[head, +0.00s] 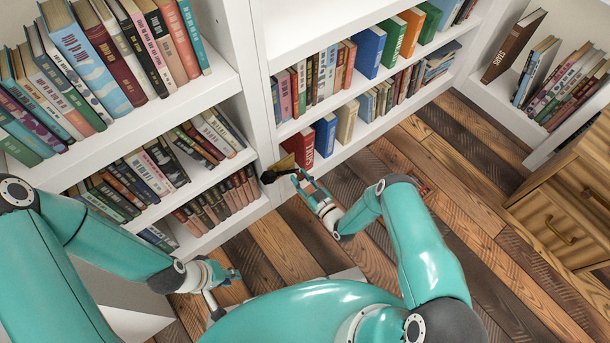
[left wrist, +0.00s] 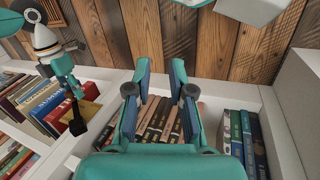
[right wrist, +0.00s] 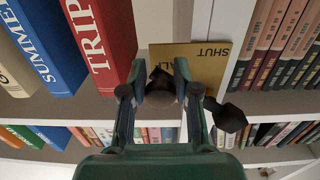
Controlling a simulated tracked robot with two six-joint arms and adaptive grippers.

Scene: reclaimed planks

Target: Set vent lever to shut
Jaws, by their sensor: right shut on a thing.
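A brass plate (head: 287,163) sits at the end of a white bookshelf upright. In the right wrist view this plate (right wrist: 205,62) reads SHUT upside down near its right end; other lettering is partly hidden. My right gripper also shows in the head view (head: 305,182). My left gripper (head: 224,289) is open and empty, with its fingers apart in the left wrist view (left wrist: 160,85).
White shelves full of books surround the plate; a red book (right wrist: 105,40) stands close to my right gripper. A wooden drawer cabinet (head: 560,215) stands at the right. The plank floor (head: 440,170) between is mostly clear.

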